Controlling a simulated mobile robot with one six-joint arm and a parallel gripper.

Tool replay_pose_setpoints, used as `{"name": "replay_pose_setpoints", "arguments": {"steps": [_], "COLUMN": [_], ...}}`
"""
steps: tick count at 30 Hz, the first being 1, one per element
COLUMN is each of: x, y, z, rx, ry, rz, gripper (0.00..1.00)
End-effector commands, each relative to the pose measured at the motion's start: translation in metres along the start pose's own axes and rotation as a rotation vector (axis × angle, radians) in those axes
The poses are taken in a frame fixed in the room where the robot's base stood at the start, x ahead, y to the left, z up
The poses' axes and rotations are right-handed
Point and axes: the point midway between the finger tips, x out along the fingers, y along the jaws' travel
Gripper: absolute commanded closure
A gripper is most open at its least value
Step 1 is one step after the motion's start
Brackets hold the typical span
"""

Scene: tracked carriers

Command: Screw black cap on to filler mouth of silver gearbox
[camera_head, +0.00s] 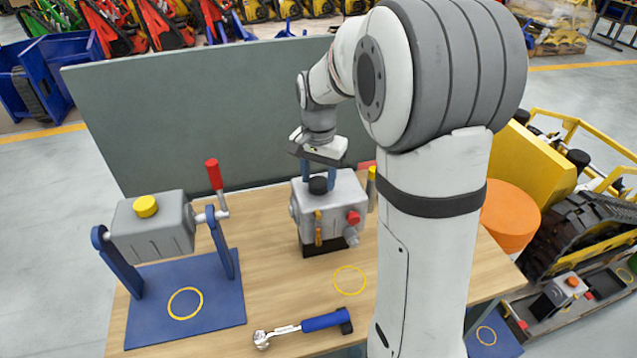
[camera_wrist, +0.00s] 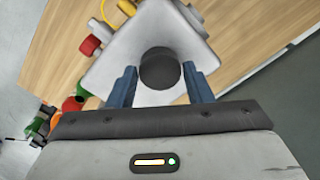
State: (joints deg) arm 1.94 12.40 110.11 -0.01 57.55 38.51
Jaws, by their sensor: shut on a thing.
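The silver gearbox (camera_head: 338,208) stands on the wooden table under my arm, with a red knob (camera_head: 353,217) and a yellow-orange part on its front. The black cap (camera_head: 318,185) is at the gearbox's top face. My gripper (camera_head: 319,177) points down over the gearbox, its blue fingers shut on the cap. The wrist view shows the cap (camera_wrist: 160,72) between the two blue fingertips, over the gearbox's pale top (camera_wrist: 128,55). The filler mouth is hidden beneath the cap, and I cannot tell whether the cap is seated on its thread.
Left on the table, a grey box with a yellow cap (camera_head: 146,206) and red-handled crank (camera_head: 214,175) hangs in a blue stand (camera_head: 200,328). A blue-handled ratchet (camera_head: 305,326) lies at the front. A grey-green panel (camera_head: 220,110) stands behind. A yellow ring (camera_head: 350,268) marks the bare table.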

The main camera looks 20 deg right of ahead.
Motion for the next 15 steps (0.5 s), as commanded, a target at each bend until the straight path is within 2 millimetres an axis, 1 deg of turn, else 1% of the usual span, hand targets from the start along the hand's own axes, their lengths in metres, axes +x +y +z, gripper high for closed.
{"name": "replay_pose_setpoints", "arguments": {"steps": [3,6,9,15], "x": [-0.0015,-0.0016,-0.0017,-0.0018], "y": [-0.0010,-0.0010,-0.0011,-0.0011], "z": [-0.0009,-0.0010,-0.0010,-0.0011], "rx": [0.146,0.234,0.272,0.275], "ry": [0.004,0.004,0.004,0.004], "rz": [-0.004,-0.004,-0.005,-0.005], "gripper": [0.73,0.73,0.73,0.73]}}
